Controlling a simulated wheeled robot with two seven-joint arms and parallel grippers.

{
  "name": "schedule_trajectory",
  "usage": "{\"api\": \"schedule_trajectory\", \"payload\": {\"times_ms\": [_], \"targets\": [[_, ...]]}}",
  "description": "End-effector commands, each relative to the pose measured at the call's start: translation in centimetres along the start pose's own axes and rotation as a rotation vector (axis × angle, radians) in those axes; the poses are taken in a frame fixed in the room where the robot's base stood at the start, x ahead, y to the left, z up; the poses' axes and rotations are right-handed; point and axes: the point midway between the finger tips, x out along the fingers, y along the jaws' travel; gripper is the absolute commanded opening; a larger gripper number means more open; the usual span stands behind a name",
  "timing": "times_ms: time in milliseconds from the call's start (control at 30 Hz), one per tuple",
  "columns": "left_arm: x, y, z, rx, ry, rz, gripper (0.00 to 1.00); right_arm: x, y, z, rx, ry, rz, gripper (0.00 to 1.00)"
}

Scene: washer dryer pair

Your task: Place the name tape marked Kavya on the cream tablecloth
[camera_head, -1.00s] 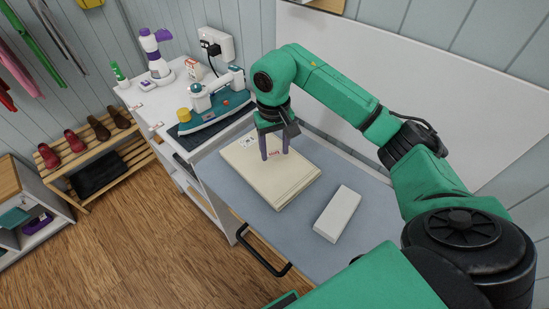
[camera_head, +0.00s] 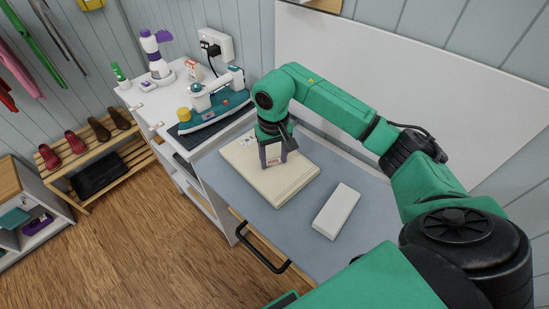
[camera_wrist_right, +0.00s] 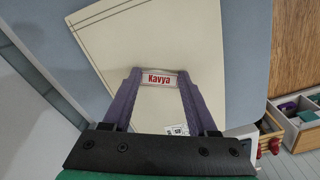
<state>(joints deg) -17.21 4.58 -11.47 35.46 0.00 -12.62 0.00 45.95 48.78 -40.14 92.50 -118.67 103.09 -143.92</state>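The folded cream tablecloth (camera_head: 285,187) lies on the blue-grey worktop; it also shows in the right wrist view (camera_wrist_right: 155,40). My right gripper (camera_head: 273,164) is low over the cloth, fingers pointing down. In the right wrist view, the white name tape (camera_wrist_right: 158,79) with red "Kavya" lettering spans between the purple fingertips, which look shut on its ends. The tape also shows between the fingers in the head view (camera_head: 273,156). Whether it touches the cloth is unclear. A small white label with dark marks (camera_head: 246,141) lies near the cloth's far left corner. My left gripper is out of view.
A white block (camera_head: 337,211) lies on the worktop right of the cloth. An iron (camera_head: 213,105) stands on the white cabinet to the left, with a purple and white device (camera_head: 157,58) behind it. The worktop (camera_head: 290,240) in front of the cloth is bare.

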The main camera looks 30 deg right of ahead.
Motion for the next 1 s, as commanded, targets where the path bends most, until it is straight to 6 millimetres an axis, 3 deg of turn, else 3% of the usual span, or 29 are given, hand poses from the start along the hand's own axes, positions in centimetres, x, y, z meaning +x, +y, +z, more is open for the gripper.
{"api": "schedule_trajectory", "payload": {"times_ms": [33, 667, 833, 867, 1000], "targets": [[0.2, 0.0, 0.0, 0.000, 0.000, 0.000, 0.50, 1.2, 0.0, 0.8, -0.007, -0.029, 0.013, 0.88], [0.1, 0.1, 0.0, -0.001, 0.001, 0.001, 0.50, 1.1, -0.1, 0.8, -0.010, -0.030, 0.010, 0.88], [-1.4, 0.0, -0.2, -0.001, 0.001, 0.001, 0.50, -0.6, -0.2, 0.8, -0.013, -0.030, 0.007, 0.88], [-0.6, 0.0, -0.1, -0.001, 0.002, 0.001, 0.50, -0.8, -0.2, 0.6, -0.013, -0.025, 0.007, 0.88], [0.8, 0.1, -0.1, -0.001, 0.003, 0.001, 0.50, -4.7, -0.1, 0.3, -0.010, -0.016, 0.008, 0.88]]}}
